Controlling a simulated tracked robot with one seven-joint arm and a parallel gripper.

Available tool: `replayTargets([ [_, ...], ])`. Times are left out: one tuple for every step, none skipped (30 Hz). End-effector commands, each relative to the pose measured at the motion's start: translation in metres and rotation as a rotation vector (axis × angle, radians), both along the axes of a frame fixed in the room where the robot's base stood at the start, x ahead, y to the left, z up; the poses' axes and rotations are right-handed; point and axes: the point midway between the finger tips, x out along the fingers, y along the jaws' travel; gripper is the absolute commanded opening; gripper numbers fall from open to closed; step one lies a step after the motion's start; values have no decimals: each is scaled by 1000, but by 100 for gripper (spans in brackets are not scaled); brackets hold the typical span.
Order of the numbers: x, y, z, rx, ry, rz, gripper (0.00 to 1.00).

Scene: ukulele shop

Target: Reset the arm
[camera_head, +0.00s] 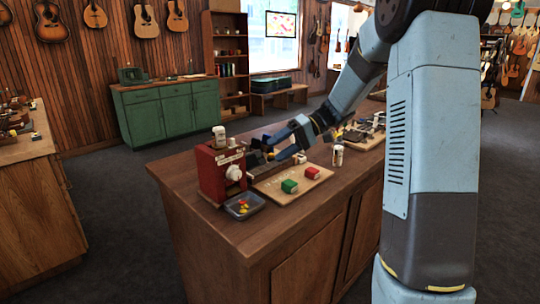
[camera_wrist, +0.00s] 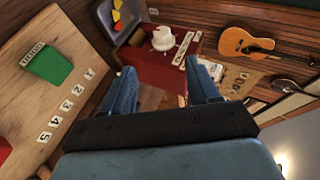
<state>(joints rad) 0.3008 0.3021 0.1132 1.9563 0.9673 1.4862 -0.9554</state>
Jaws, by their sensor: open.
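My arm reaches from the right over the wooden counter (camera_head: 253,222) in the head view. My gripper (camera_head: 268,149) is near the red machine (camera_head: 211,172), just to its right, above the counter. In the wrist view my gripper (camera_wrist: 164,82) shows two blue fingers spread apart with nothing between them. The red machine also shows in the wrist view (camera_wrist: 153,66), beyond the fingers, with a white knob facing the camera.
A board (camera_head: 274,198) holds a green block (camera_head: 289,186) and a red block (camera_head: 312,172); numbers show on it in the wrist view. A grey tray (camera_head: 236,214) with coloured pieces sits in front of the machine. A white-topped container (camera_head: 338,155) stands right. The counter's front-left is clear.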

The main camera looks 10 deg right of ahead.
Motion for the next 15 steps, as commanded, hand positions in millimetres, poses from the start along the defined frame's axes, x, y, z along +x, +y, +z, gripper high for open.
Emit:
replayTargets([
  [1,-3,1,0,0,-1,60],
  [1,-4,2,0,0,-1,60],
  [1,-5,2,-1,-1,-1,60],
  [1,-5,3,-1,-1,-1,60],
  [1,-6,3,-1,0,-2,60],
  [1,-6,3,-1,0,-2,60],
  [1,-6,3,-1,0,-2,60],
  [1,-6,3,0,0,-1,60],
  [1,-6,3,0,0,-1,60],
  [1,-6,3,0,0,-1,60],
  [1,-6,3,0,0,-1,60],
  [1,-6,3,0,0,-1,60],
  [1,-6,3,-1,1,-1,60],
  [0,-6,3,-3,1,0,60],
  [-2,-5,4,-10,1,0,60],
])
